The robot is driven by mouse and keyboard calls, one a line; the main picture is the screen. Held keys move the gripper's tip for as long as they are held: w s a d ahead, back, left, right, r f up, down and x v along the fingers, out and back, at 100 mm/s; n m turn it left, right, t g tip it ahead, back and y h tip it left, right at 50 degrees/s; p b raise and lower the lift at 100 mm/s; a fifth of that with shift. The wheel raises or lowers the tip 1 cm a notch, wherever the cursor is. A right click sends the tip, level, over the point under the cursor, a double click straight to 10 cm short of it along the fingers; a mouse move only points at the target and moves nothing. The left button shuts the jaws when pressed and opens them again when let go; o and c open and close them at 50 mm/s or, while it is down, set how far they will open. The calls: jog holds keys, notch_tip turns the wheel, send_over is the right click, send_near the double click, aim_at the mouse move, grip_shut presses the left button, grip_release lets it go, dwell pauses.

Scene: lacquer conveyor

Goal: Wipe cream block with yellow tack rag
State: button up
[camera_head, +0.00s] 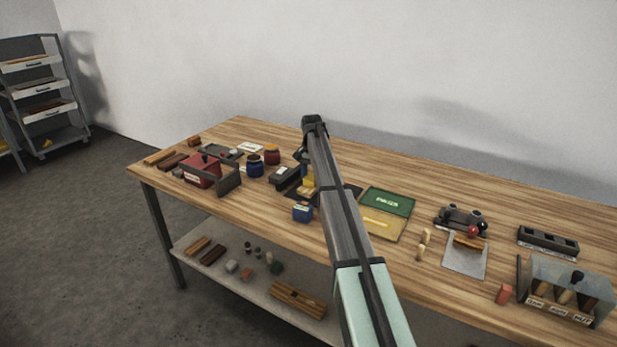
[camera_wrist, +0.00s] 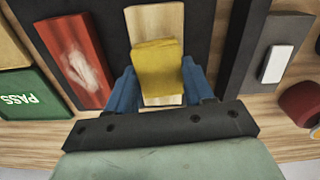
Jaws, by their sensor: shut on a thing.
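The yellow tack rag (camera_wrist: 158,62) is a folded pad held between the two blue fingers of my gripper (camera_wrist: 160,86) in the wrist view. The cream block (camera_wrist: 156,20) lies beneath the rag, showing beyond its far edge and a little on the near side. The rag appears to lie on the block, but I cannot tell how firmly it presses. In the head view the yellow rag (camera_head: 308,181) shows beside my arm, with the cream block (camera_head: 307,192) just below it. My arm hides part of this area.
A red block (camera_wrist: 74,58) with a whitish smear lies left of the cream block on a dark mat (camera_wrist: 112,20). The green PASS tray (camera_wrist: 30,100) is further left. A dark bar (camera_wrist: 243,45) stands right. A blue container (camera_head: 302,212) is near the table's front.

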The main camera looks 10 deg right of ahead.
jog(key=w+d, duration=0.3)
jog(key=shift+w+d, duration=0.2)
jog(key=shift+w, duration=0.05)
jog(key=shift+s+a, duration=2.95)
jog(key=shift+s, duration=0.15)
notch_tip(320, 180, up, 2)
jog(key=shift+w+d+r, duration=0.1)
jog(key=shift+w+r, duration=0.05)
jog(key=shift+r, duration=2.9)
